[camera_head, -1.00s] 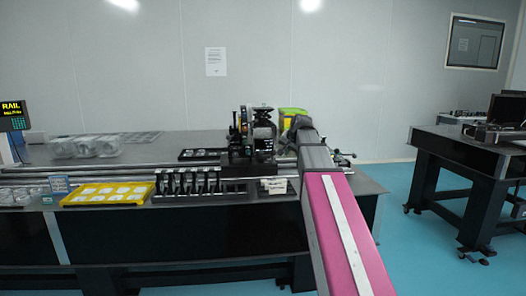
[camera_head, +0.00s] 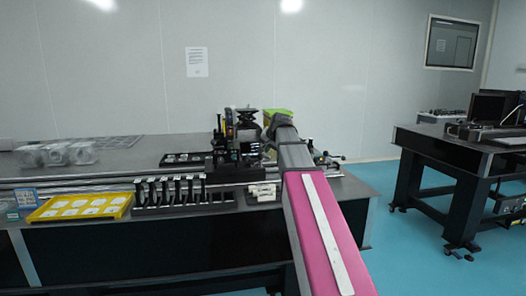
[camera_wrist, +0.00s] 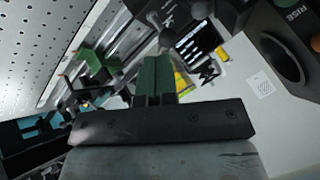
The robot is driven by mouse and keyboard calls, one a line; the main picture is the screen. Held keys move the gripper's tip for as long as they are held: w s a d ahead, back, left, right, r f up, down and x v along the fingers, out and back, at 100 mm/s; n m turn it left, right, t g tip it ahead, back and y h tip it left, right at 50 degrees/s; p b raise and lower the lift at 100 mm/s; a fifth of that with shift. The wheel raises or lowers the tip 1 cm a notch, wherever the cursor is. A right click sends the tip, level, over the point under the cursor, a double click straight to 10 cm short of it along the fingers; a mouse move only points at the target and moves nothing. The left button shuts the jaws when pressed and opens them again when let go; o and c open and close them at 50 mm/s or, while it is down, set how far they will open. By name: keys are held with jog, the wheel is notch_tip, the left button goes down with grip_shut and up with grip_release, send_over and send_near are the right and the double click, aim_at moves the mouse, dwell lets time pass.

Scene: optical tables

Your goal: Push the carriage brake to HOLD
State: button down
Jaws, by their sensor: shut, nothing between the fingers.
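The black carriage (camera_head: 238,135) stands on the rail of the optical table, just left of my arm's far end. I cannot pick out the brake or read a HOLD mark in either view. In the wrist view my gripper (camera_wrist: 158,62) is shut and empty, its two green fingers side by side. In the head view my arm hides the gripper.
A yellow tray (camera_head: 38,214) and a row of black holders (camera_head: 170,192) sit along the table's front. Clear boxes (camera_head: 55,154) stand at the left. A dark ring-shaped part (camera_wrist: 283,58) is close at the right in the wrist view. A second table (camera_head: 450,150) stands to the right.

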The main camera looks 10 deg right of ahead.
aim_at(248, 159)
jog(key=x, duration=0.8)
jog(key=shift+w+a+r, duration=0.1)
jog(key=shift+w+a, duration=0.5)
jog(key=shift+a, duration=0.25)
jog(key=shift+w+a, duration=0.6)
jog(key=shift+a, duration=0.25)
jog(key=shift+w, duration=0.1)
jog(key=shift+w+r+g, duration=0.15)
jog(key=shift+g, duration=0.25)
